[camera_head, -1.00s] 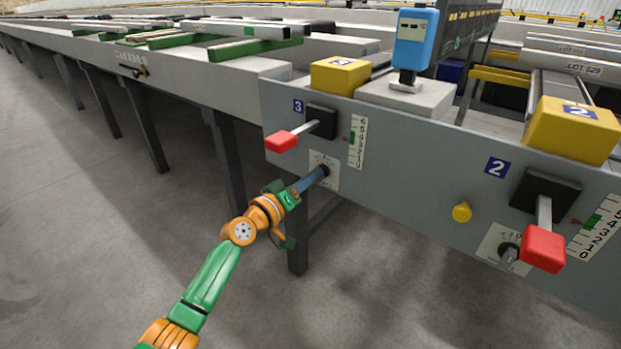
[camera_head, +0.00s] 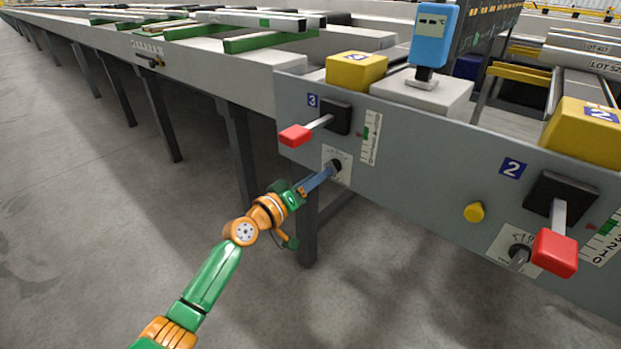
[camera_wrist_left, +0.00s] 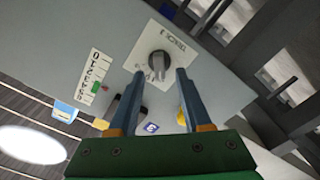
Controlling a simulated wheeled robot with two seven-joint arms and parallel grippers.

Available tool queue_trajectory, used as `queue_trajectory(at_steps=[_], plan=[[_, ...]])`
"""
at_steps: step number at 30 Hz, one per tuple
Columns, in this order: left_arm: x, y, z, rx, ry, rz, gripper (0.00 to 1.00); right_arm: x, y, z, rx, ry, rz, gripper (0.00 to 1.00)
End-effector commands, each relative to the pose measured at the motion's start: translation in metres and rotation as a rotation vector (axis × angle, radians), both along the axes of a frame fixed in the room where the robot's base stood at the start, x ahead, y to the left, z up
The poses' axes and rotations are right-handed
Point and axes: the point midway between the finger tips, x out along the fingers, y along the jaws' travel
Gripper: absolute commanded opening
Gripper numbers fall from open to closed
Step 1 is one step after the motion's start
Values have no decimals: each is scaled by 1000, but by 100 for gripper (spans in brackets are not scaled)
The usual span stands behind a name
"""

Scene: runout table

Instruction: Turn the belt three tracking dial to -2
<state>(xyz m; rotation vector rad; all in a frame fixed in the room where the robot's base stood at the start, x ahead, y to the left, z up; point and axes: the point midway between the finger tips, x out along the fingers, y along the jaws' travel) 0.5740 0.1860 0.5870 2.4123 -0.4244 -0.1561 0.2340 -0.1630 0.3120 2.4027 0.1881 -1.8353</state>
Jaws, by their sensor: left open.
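The belt three tracking dial (camera_head: 336,166) is a dark round knob with a grey grip bar, on a white scale plate under the blue 3 label (camera_head: 313,100). In the left wrist view the dial (camera_wrist_left: 158,65) sits just beyond the fingertips. Its scale marks are too small to read. My left gripper (camera_head: 330,171) reaches up to the dial from the lower left. In the wrist view the left gripper (camera_wrist_left: 158,74) is open, its two blue fingers apart with the knob between and just ahead of their tips. It holds nothing. My right gripper is not in view.
A red-handled lever (camera_head: 296,135) sticks out above the dial, beside an upright scale (camera_head: 370,138). A yellow knob (camera_head: 473,212), the belt two dial (camera_head: 519,254) and another red lever (camera_head: 555,253) are on the right. A dark table leg (camera_head: 307,230) stands below. The floor at left is clear.

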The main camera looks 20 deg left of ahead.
Motion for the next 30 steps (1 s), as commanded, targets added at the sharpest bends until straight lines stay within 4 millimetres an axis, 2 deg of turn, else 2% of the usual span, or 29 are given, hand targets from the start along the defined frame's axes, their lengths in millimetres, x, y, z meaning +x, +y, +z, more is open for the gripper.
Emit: queue_trajectory(at_steps=[3, 7, 22, 23, 26, 27, 29, 30], plan=[[-24, 9, 2, 3, 3, 0, 49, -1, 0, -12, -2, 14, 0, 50], [-40, 15, 0, 1, 2, 1, 49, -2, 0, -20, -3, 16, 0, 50], [-46, 14, -4, 7, 8, -3, 49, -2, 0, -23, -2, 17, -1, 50], [-48, 11, -10, 20, 22, -10, 49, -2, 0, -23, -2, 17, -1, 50], [-70, -12, -63, 134, 141, -68, 49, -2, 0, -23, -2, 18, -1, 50], [-86, -24, -94, 205, 217, -101, 49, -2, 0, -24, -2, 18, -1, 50], [-117, -37, -142, 320, 340, -150, 49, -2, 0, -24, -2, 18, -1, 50], [-139, -43, -170, 391, 417, -179, 49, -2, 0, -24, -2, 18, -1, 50]])
